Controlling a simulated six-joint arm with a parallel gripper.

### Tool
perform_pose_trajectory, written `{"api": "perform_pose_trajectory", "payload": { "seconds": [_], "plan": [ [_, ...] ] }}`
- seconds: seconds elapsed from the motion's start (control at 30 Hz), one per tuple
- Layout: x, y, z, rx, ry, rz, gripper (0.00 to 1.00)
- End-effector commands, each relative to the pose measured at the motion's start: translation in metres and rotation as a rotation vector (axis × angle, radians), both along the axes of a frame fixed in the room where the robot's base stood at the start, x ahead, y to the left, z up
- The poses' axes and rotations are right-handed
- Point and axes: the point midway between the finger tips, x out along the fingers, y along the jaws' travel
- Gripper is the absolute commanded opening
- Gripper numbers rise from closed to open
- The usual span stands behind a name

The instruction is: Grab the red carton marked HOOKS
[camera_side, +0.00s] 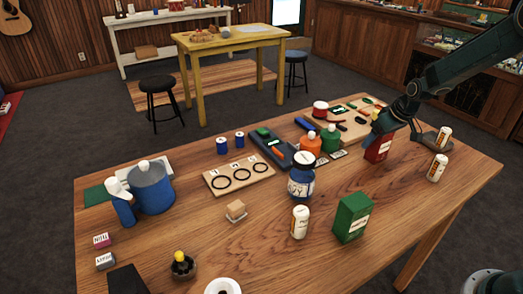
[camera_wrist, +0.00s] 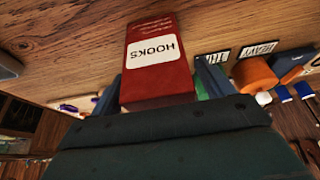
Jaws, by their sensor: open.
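The red carton marked HOOKS (camera_side: 377,147) stands upright at the right of the wooden table in the side view. In the wrist view the carton (camera_wrist: 160,62) shows its white HOOKS label, upside down. My gripper (camera_side: 392,118) is at the carton, pointing down at it from the upper right. In the wrist view the open fingers of my gripper (camera_wrist: 160,88) lie on either side of the carton. Whether they touch its sides I cannot tell. The carton's lower part in that picture is hidden behind the dark gripper body.
An orange bottle (camera_side: 310,143) and a green bottle (camera_side: 329,138) stand close left of the carton. White canisters (camera_side: 437,168) stand to its right. A green box (camera_side: 352,217) is in front, near a blue jar (camera_side: 301,184). Bare wood lies between the carton and the green box.

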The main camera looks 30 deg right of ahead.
Motion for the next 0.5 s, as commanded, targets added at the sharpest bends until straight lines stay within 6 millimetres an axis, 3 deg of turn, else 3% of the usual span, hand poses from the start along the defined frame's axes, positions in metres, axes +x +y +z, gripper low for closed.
{"api": "perform_pose_trajectory", "payload": {
  "seconds": [0.33, 0.5],
  "plan": [
    [-0.0001, 0.0000, 0.0004, 0.000, 0.000, 0.000, 0.80],
    [-0.0001, 0.0000, 0.0005, 0.000, 0.000, 0.000, 0.49]
  ]
}}
